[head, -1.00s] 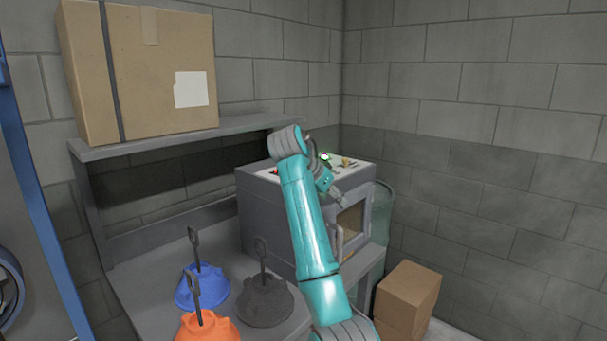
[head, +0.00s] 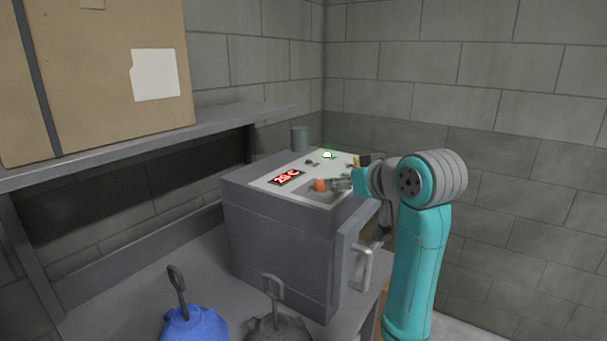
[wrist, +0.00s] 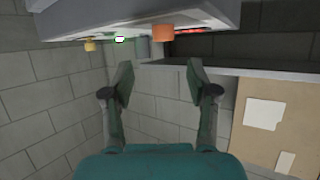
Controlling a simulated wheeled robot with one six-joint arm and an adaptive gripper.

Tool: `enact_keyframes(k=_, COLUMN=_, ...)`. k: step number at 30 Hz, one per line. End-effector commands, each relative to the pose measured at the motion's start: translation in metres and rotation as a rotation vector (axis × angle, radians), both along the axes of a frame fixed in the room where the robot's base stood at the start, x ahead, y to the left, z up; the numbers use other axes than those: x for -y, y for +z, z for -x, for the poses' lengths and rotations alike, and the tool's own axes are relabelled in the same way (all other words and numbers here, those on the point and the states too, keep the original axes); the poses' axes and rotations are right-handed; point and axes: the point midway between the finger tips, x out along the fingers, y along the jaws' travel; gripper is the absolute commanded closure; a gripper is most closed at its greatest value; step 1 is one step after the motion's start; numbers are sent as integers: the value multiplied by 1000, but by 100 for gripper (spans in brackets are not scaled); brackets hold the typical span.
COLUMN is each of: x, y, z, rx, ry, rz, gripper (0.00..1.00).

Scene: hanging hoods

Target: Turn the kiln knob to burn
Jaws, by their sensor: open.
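The grey kiln (head: 275,235) stands on the bench, with a pale control panel on its sloped top. The panel has a red lit display (head: 287,177), a green-white light (head: 328,155) and an orange knob (head: 320,185). The orange knob (wrist: 163,32) also shows in the wrist view, ahead of my fingers and roughly centred between them. A yellow knob (wrist: 90,45) sticks out further left there. My gripper (wrist: 160,76) is open and empty, apart from the knob. Panel labels are too small to read.
A shelf (head: 150,140) with a large cardboard box (head: 95,90) runs left of the kiln. Blue (head: 190,325) and dark (head: 277,328) handled pieces sit on the bench in front. A door handle (head: 366,265) sticks out from the kiln's front. Block walls close the corner behind.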

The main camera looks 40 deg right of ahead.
Motion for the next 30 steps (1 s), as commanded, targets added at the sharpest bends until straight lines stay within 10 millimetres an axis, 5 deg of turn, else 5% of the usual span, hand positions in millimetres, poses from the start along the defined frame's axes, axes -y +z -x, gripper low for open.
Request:
enact_keyframes(k=5, x=-3, y=0, z=5, rx=13, ry=27, rz=26, gripper=41)
enact_keyframes(k=21, x=11, y=-33, z=-72, rx=11, ry=25, rz=23, gripper=41)
enact_keyframes(k=30, x=15, y=-40, z=-90, rx=12, ry=24, rz=25, gripper=41)
